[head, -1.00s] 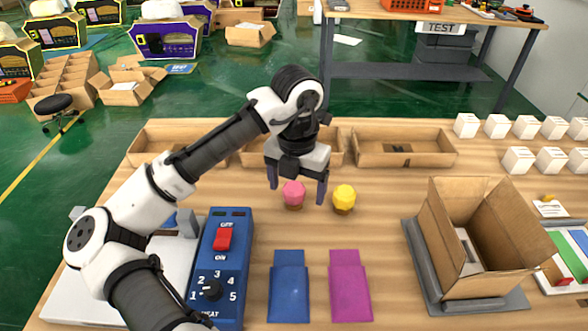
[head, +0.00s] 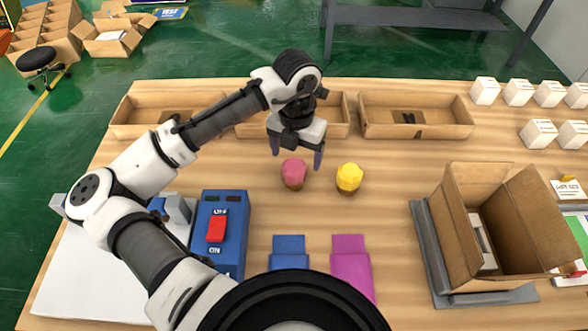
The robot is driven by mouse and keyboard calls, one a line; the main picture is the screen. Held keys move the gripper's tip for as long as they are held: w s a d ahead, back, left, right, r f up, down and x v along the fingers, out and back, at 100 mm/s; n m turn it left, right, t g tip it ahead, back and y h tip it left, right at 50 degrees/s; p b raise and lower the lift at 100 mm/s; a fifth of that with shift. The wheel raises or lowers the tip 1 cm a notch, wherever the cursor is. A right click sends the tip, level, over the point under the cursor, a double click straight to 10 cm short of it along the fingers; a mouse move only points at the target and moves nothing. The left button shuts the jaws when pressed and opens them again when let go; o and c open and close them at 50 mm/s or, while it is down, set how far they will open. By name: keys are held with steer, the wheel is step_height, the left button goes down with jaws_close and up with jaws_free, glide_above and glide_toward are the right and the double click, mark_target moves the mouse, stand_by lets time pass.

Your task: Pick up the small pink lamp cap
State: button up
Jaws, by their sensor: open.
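The small pink lamp cap (head: 294,171) stands on the wooden table, with a brown base under its pink top. A similar yellow cap (head: 349,177) stands just to its right. My gripper (head: 297,160) points down and is open, its two dark fingers apart, one to the left and one to the right of the pink cap's top in the picture. I cannot tell whether the fingers are level with the cap or still behind and above it. Nothing is held.
Open cardboard trays (head: 414,130) line the table's back. A blue control box (head: 216,233) is at left, blue (head: 290,246) and magenta (head: 349,268) pouches in front. An open carton (head: 455,225) and white boxes (head: 485,91) are at right. The table between caps and carton is clear.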

mark_target(294, 164)
steer(key=shift+w+a+f+p, duration=0.15)
steer(key=shift+f+p, duration=0.35)
steer(key=shift+f, duration=0.95)
steer(key=shift+s+a+f+p, duration=0.1)
steer(key=shift+f+p, duration=0.35)
steer(key=shift+f, duration=1)
steer(key=c, duration=1.1)
